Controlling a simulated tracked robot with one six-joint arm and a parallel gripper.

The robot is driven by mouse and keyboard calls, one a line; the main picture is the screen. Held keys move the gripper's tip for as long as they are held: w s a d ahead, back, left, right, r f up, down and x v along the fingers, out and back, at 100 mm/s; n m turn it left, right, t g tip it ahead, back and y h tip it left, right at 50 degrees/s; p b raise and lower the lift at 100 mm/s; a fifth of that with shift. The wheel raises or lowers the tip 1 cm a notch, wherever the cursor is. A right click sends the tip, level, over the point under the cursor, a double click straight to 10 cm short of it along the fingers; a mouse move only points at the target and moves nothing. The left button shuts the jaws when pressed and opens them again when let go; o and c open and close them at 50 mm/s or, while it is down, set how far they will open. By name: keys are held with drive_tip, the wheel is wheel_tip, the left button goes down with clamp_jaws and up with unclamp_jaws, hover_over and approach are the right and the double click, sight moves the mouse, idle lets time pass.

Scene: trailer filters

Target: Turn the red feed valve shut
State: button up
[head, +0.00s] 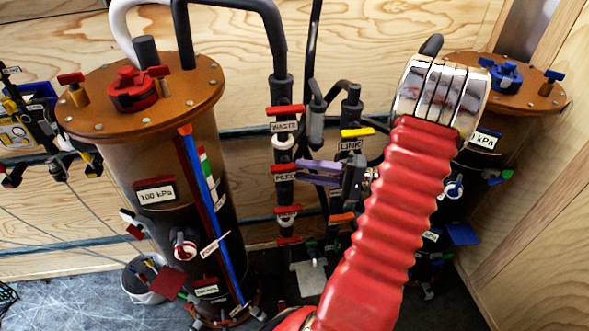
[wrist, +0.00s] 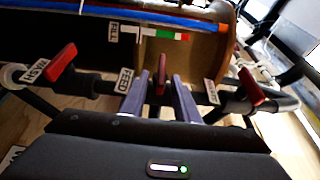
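The red feed valve handle (wrist: 160,73) stands beside the FEED label (wrist: 123,80) on a dark pipe in the wrist view. It shows edge-on between the two purple fingertips of my gripper, with a gap on each side. In the head view my gripper (head: 300,172) reaches in from the right, its fingers pointing left at the FEED label (head: 285,177). The fingers are apart and hold nothing. Whether the fingertips reach past the handle is hard to tell.
On the same pipe, the red WASTE handle (head: 285,110) sits above. Two red handles flank the feed valve in the wrist view, one left (wrist: 60,64) and one right (wrist: 252,86). A brown-topped filter tank (head: 140,95) stands left. The yellow LINK handle (head: 357,132) is close to my gripper.

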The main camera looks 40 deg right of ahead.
drive_tip(key=v, duration=0.9)
idle(0.3)
